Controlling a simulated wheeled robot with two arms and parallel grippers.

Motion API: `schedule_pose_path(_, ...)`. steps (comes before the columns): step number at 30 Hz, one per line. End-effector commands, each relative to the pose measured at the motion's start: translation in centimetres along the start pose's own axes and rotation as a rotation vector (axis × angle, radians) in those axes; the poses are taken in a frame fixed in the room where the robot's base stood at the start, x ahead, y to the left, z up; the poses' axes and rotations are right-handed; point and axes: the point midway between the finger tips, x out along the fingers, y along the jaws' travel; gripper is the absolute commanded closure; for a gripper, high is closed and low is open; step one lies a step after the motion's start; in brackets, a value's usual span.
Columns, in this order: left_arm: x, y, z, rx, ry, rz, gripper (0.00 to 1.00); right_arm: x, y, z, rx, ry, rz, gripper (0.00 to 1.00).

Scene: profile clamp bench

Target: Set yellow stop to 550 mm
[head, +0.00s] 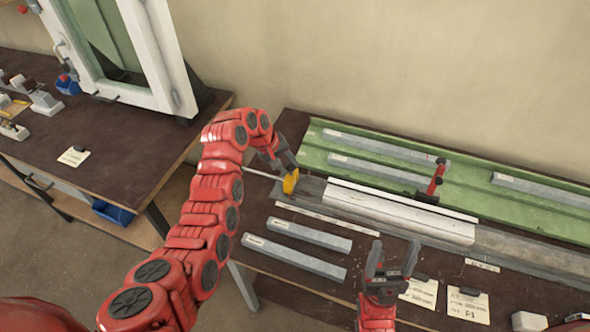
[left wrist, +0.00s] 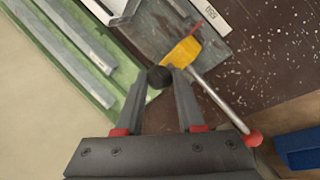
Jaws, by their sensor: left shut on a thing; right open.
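The yellow stop (head: 291,181) sits at the left end of the grey rail (head: 315,188) on the right bench. In the left wrist view the yellow stop (left wrist: 183,52) has a black knob (left wrist: 159,76) and a thin red pointer beside it. My left gripper (head: 283,165) is shut on the black knob, and its fingertips (left wrist: 160,82) are on either side of it. A metal rod (left wrist: 220,98) with a red end runs past the stop. A white scale strip (head: 325,220) lies along the rail's front. My right gripper (head: 390,262) is open and empty over the bench front.
A white profile (head: 400,212) lies on the rail, with a red-handled clamp (head: 436,180) behind it. Grey bars lie in the green tray (head: 470,188) and on the bench front (head: 308,235). Paper cards (head: 467,303) lie at the front right. A window frame stands on the left bench (head: 110,165).

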Motion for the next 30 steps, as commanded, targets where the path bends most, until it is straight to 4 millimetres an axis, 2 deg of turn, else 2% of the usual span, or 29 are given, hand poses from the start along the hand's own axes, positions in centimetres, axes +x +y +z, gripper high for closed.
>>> schedule_pose_path(5, 0.0, 0.2, 0.1, 0.003, -0.001, 0.003, 1.00, 0.1, 0.0, 0.0, 0.000, 0.000, 0.000, 0.35)
schedule_pose_path(6, 0.0, 0.2, 0.1, 0.003, -0.001, 0.003, 0.61, 0.1, 0.0, 0.0, 0.000, 0.000, 0.000, 0.35)
schedule_pose_path(11, 0.0, 0.2, 0.1, 0.002, -0.001, 0.003, 0.32, 0.1, 0.0, 0.0, 0.000, 0.000, 0.000, 0.35)
schedule_pose_path(23, -0.4, 0.2, 0.1, 0.002, 0.000, 0.004, 0.32, -0.2, 0.0, 0.0, 0.000, 0.000, 0.000, 0.35)
schedule_pose_path(28, -2.6, 0.1, -0.1, 0.003, 0.005, 0.007, 0.32, -1.2, -0.1, 0.2, 0.000, 0.000, 0.000, 0.35)
schedule_pose_path(30, -4.4, 0.1, -0.1, 0.003, 0.007, 0.008, 0.32, -1.9, -0.1, 0.3, 0.000, 0.000, 0.000, 0.35)
